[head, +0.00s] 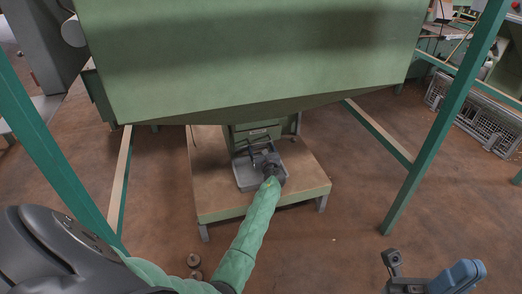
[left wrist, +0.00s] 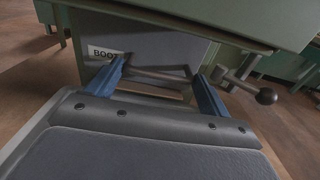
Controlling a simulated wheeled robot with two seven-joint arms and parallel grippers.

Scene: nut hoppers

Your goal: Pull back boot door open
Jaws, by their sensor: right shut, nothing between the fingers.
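The boot (head: 256,133) hangs under the big green hopper, above a low wooden stand. In the left wrist view, a grey panel with a white BOOT label (left wrist: 105,53) faces me. A lever with a dark ball knob (left wrist: 265,96) sticks out at its right. My left gripper (head: 263,157) has reached in at the boot. My right gripper (head: 462,273) is shut and empty at the lower right.
The green hopper body (head: 250,55) overhangs the boot. Green frame legs (head: 445,120) stand at both sides. The wooden stand (head: 305,180) is low, with bare brown floor around it. Wire crates (head: 475,115) lie at the far right.

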